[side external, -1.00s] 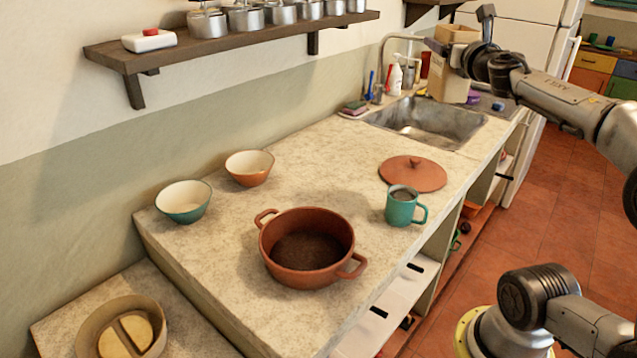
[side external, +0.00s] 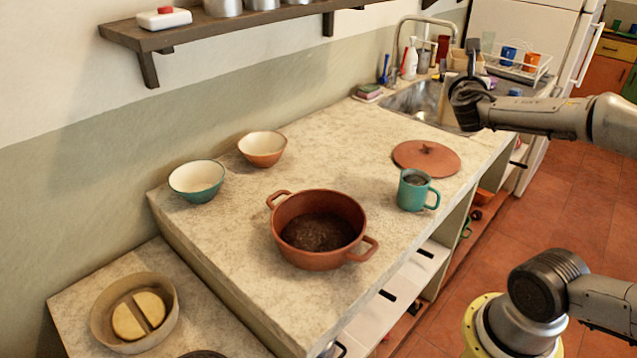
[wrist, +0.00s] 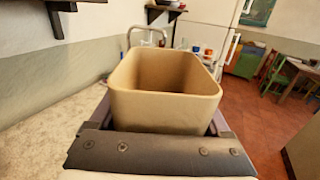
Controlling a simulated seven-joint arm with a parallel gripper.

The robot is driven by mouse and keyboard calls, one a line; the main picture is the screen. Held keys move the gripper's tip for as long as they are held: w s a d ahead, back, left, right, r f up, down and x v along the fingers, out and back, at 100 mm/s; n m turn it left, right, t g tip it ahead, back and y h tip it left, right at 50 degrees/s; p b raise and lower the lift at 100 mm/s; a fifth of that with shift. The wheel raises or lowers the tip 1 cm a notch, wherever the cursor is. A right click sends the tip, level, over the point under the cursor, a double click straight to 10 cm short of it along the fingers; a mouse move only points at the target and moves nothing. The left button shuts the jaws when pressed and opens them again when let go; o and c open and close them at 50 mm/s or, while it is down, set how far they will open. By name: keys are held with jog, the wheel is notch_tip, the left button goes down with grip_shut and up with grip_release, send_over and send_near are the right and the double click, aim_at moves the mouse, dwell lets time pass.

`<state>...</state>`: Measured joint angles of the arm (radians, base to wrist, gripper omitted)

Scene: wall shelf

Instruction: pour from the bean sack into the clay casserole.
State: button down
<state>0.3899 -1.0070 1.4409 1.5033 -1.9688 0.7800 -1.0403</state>
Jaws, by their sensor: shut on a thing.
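The bean sack (wrist: 165,110) is a tan, open-topped, box-like container. In the wrist view it stands roughly upright between the fingers of my gripper (wrist: 160,118); its bottom is hidden. In the side view my gripper (side external: 468,100) is shut on it at the sink end of the counter and partly hides it. The clay casserole (side external: 335,257) is a reddish-brown two-handled pot, open, with a dark inside, in the middle of the counter. My gripper is well apart from it, to its upper right in the side view.
A green mug (side external: 413,192) and a clay lid (side external: 426,158) stand between casserole and sink (side external: 425,100). Two bowls, teal-sided (side external: 196,183) and orange-sided (side external: 262,149), stand by the wall. A wall shelf (side external: 225,32) hangs above. A round tan dish (side external: 163,330) sits on the lower left surface.

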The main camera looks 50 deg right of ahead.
jog(key=w+a+f+n+t+y, duration=0.2)
jog(key=a+f, duration=0.2)
jog(key=a, duration=0.7)
jog(key=w+a+f+n+t+y, duration=0.1)
jog(key=a+f+n+t+y, duration=0.2)
jog(key=a, duration=0.7)
jog(key=w+a+f+n+t+y, duration=0.2)
jog(key=a+f+t+y, duration=0.1)
jog(key=a, duration=0.8)
jog(key=shift+w+a+f, duration=0.3)
jog(key=shift+a+f, duration=0.05)
jog(key=shift+f, duration=0.55)
jog(key=shift+f+n+g, duration=0.15)
jog(key=shift+n+g, duration=0.15)
jog(key=shift+s+d+f+n+g+y+p, duration=0.15)
jog(key=shift+f+n+g+y, duration=0.2)
jog(key=shift+n+g, duration=0.65)
jog(key=shift+s+a+f+n+g+y+p, duration=0.1)
jog(key=shift+f+n+g, duration=0.35)
jog(key=shift+g, duration=1.1)
jog(key=shift+s+d+f+n+g+y+p, duration=0.15)
jog(key=shift+f+n+g+y, duration=0.2)
jog(key=shift+n+g, duration=0.65)
jog(key=shift+a+f+g, duration=0.1)
jog(key=shift+f+g, duration=0.4)
jog(key=shift+g, duration=0.05)
